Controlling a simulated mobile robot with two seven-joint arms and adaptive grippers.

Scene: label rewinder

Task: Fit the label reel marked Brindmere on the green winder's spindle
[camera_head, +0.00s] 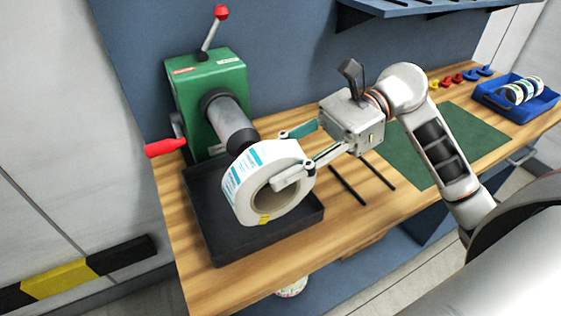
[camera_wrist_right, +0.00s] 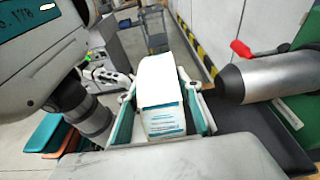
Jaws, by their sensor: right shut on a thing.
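The green winder (camera_head: 207,88) stands at the back left of the bench. Its silver spindle (camera_head: 228,118) has a dark end and points towards the front right; it also shows at the right of the right wrist view (camera_wrist_right: 275,78). My right gripper (camera_head: 286,160) is shut on a white label reel (camera_head: 243,190), one finger across its front face and the other behind. The reel is upright just beyond the spindle's end, with its hole facing front right. In the right wrist view the reel (camera_wrist_right: 160,95) is left of the spindle tip, seemingly apart. Its printed name is unreadable. My left gripper is out of view.
A black tray (camera_head: 214,238) lies below the reel. A red side handle (camera_head: 164,147) and a red-knobbed lever (camera_head: 212,32) stick out of the winder. Two dark rods (camera_head: 372,172), a green mat (camera_head: 466,140) and a blue bin (camera_head: 541,104) with reels are to the right.

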